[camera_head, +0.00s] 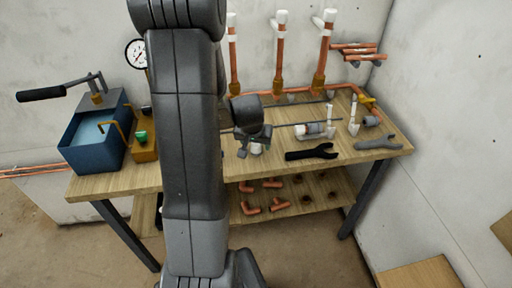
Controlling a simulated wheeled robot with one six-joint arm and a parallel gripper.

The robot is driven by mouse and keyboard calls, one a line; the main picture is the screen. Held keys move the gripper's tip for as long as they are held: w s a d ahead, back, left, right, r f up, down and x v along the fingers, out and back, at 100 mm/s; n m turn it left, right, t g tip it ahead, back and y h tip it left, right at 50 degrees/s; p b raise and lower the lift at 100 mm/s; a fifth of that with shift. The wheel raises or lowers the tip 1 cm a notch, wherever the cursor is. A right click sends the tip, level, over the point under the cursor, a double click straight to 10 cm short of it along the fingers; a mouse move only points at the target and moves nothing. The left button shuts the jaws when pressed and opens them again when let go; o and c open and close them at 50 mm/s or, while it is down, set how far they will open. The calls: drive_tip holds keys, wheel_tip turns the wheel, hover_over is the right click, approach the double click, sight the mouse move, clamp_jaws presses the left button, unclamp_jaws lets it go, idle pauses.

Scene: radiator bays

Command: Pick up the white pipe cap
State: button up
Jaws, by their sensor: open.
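A small white piece, which looks like the white pipe cap (257,149), sits on the wooden bench top (190,172). My gripper (254,140) is just above it, pointing down, and covers its upper part. The fingers are small and dark here; they look open, and I cannot tell whether they touch or straddle the piece. Other white caps top the upright copper pipes at the back, such as the middle one (281,17).
A black wrench (311,152) and a grey wrench (378,143) lie to the right. A white and grey fitting (316,130) lies behind them. A blue tank (92,138) with a pump handle stands left. Copper elbows (272,184) lie on the lower shelf.

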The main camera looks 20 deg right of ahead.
drive_tip(key=shift+x, duration=0.75)
drive_tip(key=c, duration=0.9)
wheel_tip(320, 180, up, 10)
drive_tip(key=shift+f+p, duration=0.2)
drive_tip(key=shift+p, duration=0.2)
drive_tip(key=shift+r+p, duration=1.75)
drive_tip(key=shift+r, duration=1.05)
